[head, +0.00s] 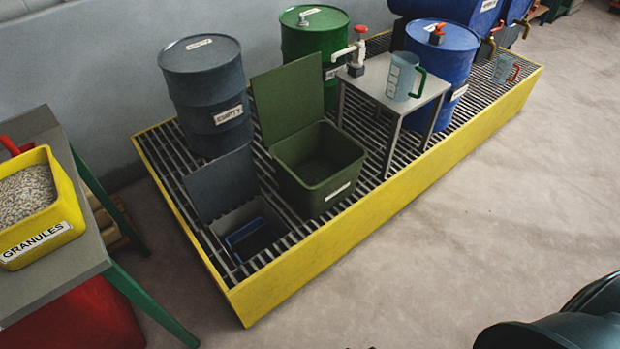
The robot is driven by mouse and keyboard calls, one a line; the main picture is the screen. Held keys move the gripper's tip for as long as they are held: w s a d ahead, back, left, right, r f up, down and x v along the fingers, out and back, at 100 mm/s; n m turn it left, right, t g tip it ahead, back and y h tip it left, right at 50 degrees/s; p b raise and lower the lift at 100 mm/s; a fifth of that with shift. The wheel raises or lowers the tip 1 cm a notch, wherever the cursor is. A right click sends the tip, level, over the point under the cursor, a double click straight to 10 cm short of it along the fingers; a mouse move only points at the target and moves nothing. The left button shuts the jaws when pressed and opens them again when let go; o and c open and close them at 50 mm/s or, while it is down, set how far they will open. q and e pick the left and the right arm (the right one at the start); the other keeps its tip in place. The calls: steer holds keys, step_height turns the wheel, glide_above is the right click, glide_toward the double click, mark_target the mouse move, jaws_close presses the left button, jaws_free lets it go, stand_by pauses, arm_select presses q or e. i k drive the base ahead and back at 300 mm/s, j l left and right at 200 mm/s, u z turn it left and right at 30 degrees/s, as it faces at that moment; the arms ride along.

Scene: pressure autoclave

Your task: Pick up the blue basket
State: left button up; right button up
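The blue basket (243,232) appears as a blue-rimmed, dark rectangular shape down inside a square grey opening (220,224) near the front left end of the grated yellow platform. Only its upper rim and dark interior show; its lower part is hidden. A grey lid (221,183) stands raised behind the opening. Neither of my grippers can be made out in the head view.
A green open bin (330,200) with a raised lid stands right of the opening, and a grey drum (205,95) behind it. The platform's yellow wall (400,205) forms a raised edge. A table (75,262) holds yellow granules box (62,232).

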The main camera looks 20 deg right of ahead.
mark_target(253, 238)
steer(key=i+l, duration=0.25)
steer(key=l, duration=0.15)
steer(key=i+l+u, duration=0.1)
steer(key=i+l, duration=0.45)
steer(key=l, duration=0.2)
steer(key=u, duration=0.05)
